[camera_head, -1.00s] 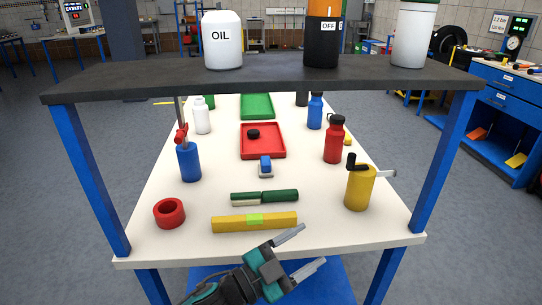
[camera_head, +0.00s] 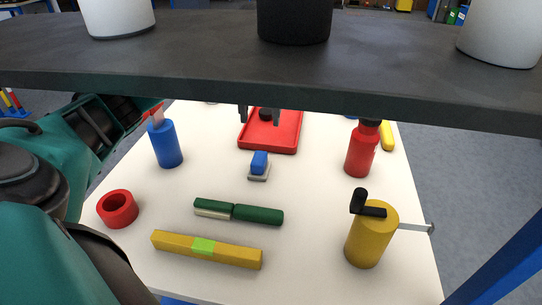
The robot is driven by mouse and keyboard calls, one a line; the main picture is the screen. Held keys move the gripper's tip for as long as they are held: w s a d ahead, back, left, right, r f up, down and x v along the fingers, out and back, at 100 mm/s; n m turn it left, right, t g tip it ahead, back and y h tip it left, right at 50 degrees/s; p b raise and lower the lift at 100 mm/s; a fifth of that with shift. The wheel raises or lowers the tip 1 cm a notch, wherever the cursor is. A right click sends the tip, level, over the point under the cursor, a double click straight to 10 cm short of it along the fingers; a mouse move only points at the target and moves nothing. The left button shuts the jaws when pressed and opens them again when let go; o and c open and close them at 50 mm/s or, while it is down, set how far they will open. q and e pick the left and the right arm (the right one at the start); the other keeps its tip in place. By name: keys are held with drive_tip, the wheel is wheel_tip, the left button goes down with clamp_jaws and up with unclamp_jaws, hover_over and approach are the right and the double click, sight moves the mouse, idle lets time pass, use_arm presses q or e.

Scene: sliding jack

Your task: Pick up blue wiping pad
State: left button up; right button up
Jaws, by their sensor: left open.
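The blue wiping pad (camera_head: 259,162) is a small blue block on a pale grey base. It sits on the white table (camera_head: 320,220) in the middle, in front of the red tray. My left arm comes in from the left and passes behind the dark shelf. Of my left gripper (camera_head: 260,114), only two dark fingertips show below the shelf edge, apart and over the red tray's far part, beyond the pad. They appear empty; the shelf hides the rest of the gripper. My right gripper is not in view.
The dark shelf (camera_head: 190,60) spans the view above the table. The red tray (camera_head: 283,142) holds a black puck. A blue bottle (camera_head: 165,145), red ring (camera_head: 118,208), green cylinder (camera_head: 258,214), yellow bar (camera_head: 225,250), yellow can (camera_head: 370,240) and red bottle (camera_head: 360,155) surround the pad.

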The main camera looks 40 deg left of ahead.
sight(259, 157)
use_arm(q)
drive_tip(key=f, duration=0.4)
drive_tip(key=f+b, duration=0.1)
drive_tip(key=f, duration=0.7)
drive_tip(key=shift+s+f, duration=0.15)
drive_tip(key=shift+s, duration=0.25)
drive_tip(key=c, duration=1.1)
wheel_tip(259, 157, up, 10)
drive_tip(key=shift+a+r+p, duration=0.1)
drive_tip(key=shift+p, duration=0.35)
drive_tip(key=shift+c, duration=0.2)
drive_tip(key=o, duration=0.5)
drive_tip(key=c, duration=0.4)
drive_tip(key=shift+s, duration=0.1)
